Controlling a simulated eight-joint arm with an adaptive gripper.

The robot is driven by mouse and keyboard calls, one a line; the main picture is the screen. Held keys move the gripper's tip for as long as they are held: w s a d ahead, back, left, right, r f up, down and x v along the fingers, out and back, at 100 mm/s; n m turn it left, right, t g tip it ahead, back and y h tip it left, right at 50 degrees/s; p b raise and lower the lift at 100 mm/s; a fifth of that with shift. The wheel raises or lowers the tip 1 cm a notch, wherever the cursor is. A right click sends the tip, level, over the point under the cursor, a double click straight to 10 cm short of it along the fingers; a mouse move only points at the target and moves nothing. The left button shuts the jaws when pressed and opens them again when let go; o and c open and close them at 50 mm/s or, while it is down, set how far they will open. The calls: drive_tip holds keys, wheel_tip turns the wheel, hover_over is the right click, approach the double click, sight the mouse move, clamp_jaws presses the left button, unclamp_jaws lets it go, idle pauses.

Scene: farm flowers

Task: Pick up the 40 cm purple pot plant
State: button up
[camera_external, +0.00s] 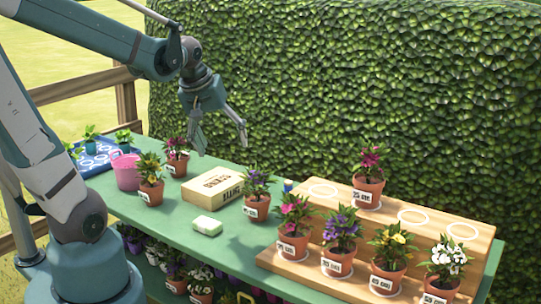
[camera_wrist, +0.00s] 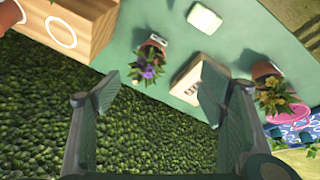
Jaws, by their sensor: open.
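A purple-flowered plant in a terracotta pot (camera_external: 257,207) stands on the green table, right of a cardboard box. It also shows in the wrist view (camera_wrist: 147,70), upper middle, between the directions of my open fingers. A second purple-flowered pot (camera_external: 338,259) stands on the lower step of the wooden stand (camera_external: 318,281). Both pots bear white labels, too small for me to read surely. My gripper (camera_external: 219,128) is open and empty, raised above the back of the table in front of the hedge, left of both purple plants. Its two fingers show in the wrist view (camera_wrist: 160,92).
The seed box (camera_external: 212,187) and a white block (camera_external: 207,225) lie on the table. Pink- and yellow-flowered pots and a pink bucket (camera_external: 127,172) stand left. The hedge (camera_external: 350,90) rises behind the table.

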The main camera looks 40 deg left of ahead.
drive_tip(key=w+f+n+g+p, duration=0.2)
drive_tip(key=w+f+n, duration=0.4)
drive_tip(key=w, duration=0.3)
drive_tip(key=n+g+p, duration=0.2)
drive_tip(key=n+g, duration=0.1)
drive_tip(key=n, duration=0.3)
hover_over(258, 206)
drive_tip(key=w+a, duration=0.3)
wheel_tip(258, 206, down, 9)
drive_tip(key=shift+w+f+n, duration=0.15)
drive_tip(key=shift+f+n, duration=0.15)
drive_tip(key=shift+f, duration=0.4)
drive_tip(key=shift+f, duration=0.1)
drive_tip(key=shift+f+b, duration=0.4)
drive_tip(key=shift+f, duration=0.8)
drive_tip(key=shift+d+f+b, duration=0.15)
drive_tip(key=shift+f+b, duration=0.55)
drive_tip(key=shift+f, duration=1.9)
drive_tip(key=shift+c, duration=0.3)
drive_tip(key=c, duration=1.2)
